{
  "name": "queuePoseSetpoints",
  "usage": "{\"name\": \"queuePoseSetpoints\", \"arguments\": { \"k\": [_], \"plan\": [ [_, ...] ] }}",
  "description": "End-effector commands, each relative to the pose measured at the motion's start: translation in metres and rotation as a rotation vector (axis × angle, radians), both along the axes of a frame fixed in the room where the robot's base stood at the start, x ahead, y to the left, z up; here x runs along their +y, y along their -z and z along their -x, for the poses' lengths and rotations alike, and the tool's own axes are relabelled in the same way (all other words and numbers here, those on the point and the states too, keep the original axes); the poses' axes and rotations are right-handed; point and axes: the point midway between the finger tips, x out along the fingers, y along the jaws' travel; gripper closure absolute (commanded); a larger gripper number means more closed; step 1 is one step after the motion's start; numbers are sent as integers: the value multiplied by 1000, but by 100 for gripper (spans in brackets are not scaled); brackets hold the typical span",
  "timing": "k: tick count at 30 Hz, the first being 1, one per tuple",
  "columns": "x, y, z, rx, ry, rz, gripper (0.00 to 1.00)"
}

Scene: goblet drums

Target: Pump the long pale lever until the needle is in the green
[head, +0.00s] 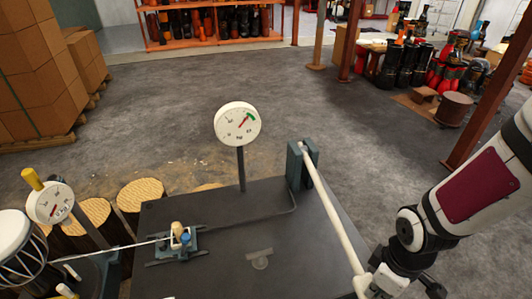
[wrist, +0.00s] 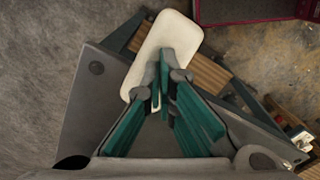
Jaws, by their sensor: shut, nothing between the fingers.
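The long pale lever (head: 331,208) runs from a blue-grey bracket down to the lower edge of the head view, sloping towards me. Its broad pale end (wrist: 172,35) fills the upper middle of the wrist view. My gripper (wrist: 165,75) is shut with nothing between its fingers; its teal fingers come together over the pale end. I cannot tell whether they touch it. The round white gauge (head: 237,123) stands on a dark post behind the lever. Its red needle points up and right, at or very close to the green band (head: 251,117); the exact reading is too small to tell.
The dark table (head: 215,268) carries the lever bracket (head: 295,165) and a small clamp (head: 180,241) with a rod. A second gauge (head: 50,203) and a drum (head: 15,240) stand at left. Boxes (head: 40,70) are stacked behind; the grey floor beyond is open.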

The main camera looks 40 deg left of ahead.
Motion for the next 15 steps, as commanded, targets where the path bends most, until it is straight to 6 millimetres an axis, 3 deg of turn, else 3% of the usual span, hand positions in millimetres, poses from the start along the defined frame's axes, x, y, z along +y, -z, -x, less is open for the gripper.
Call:
{"name": "queuePoseSetpoints", "arguments": {
  "k": [1, 15],
  "plan": [
    [0, -15, 3, -4, 2, -4, 100],
    [-4, -99, 7, -5, 2, -3, 100]
  ]
}}
